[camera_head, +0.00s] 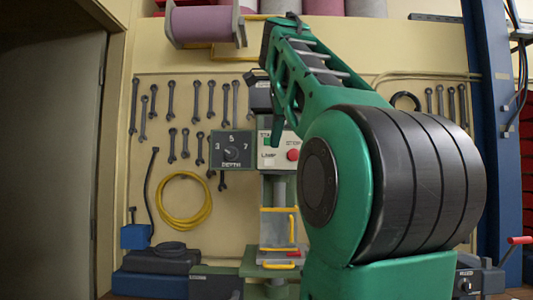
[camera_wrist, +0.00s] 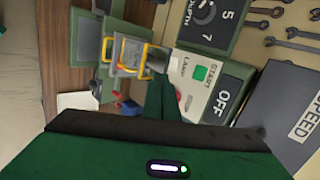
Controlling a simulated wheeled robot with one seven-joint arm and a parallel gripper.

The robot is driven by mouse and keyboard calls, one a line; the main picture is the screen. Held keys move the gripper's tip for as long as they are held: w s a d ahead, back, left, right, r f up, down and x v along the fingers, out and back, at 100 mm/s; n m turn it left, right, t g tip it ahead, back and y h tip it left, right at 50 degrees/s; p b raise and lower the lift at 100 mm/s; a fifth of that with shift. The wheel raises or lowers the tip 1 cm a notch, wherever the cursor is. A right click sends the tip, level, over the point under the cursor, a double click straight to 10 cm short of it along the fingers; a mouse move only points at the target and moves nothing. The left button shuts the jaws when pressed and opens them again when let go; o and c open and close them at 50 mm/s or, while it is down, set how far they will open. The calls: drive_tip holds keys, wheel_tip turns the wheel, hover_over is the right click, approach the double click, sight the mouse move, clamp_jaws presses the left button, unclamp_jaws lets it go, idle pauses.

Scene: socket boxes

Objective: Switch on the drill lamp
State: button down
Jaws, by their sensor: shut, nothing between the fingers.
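The drill's control panel (camera_head: 288,158) is a pale box with a green START button, a red STOP button (camera_head: 293,155) and a LAMP label (camera_head: 268,155). My gripper (camera_head: 277,138) hangs in front of its upper part, shut and empty. In the wrist view the panel (camera_wrist: 194,90) shows the START button (camera_wrist: 200,73) beside my gripper (camera_wrist: 160,82). The red button is partly covered there. Whether the fingers touch the panel is unclear.
A DEPTH dial box (camera_head: 231,149) is left of the panel. An OFF display (camera_wrist: 226,98) and a SPEED box (camera_wrist: 295,120) lie beside it. The yellow-framed guard (camera_head: 278,228) is below. Wrenches hang on the wall. My arm hides much of the right side.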

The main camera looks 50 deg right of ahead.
drive_tip(key=shift+v, duration=1.9)
